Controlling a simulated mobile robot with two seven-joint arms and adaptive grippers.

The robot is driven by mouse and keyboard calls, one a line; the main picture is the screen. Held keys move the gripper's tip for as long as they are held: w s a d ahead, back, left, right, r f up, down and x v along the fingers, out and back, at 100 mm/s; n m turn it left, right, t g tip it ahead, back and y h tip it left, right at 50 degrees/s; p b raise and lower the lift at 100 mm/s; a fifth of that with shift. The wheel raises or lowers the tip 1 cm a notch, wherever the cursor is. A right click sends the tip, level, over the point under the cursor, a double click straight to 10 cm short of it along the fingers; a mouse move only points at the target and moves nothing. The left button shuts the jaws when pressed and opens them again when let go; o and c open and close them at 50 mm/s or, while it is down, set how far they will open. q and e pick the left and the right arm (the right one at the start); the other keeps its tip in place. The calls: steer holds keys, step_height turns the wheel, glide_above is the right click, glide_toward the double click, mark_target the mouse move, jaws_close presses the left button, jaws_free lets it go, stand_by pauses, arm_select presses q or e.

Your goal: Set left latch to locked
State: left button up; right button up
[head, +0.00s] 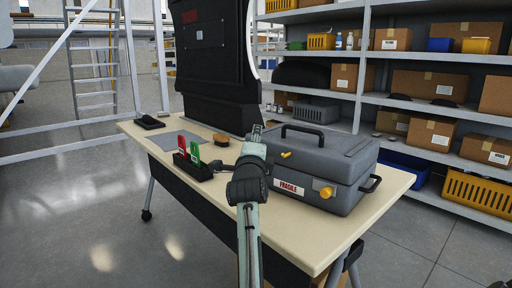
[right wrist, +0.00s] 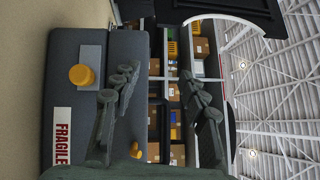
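A grey case (head: 335,152) with a dark top handle stands on the table. A yellow latch piece (head: 286,154) shows at the left of its lid, higher than the round yellow knob (head: 325,190) on the front right. My left gripper is not in view.
The table (head: 222,216) also holds a black holder (head: 193,168) with red and green tags, a brush (head: 220,139) and a grey mat (head: 186,141). A dark panel (head: 215,60) stands behind. Shelves (head: 350,100) with boxes are at the right.

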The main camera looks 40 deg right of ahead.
steer(key=shift+s+a+f, duration=0.85)
steer(key=shift+s, duration=0.2)
step_height(320, 180, up, 6)
steer(key=p, duration=0.4)
steer(key=shift+f, duration=0.1)
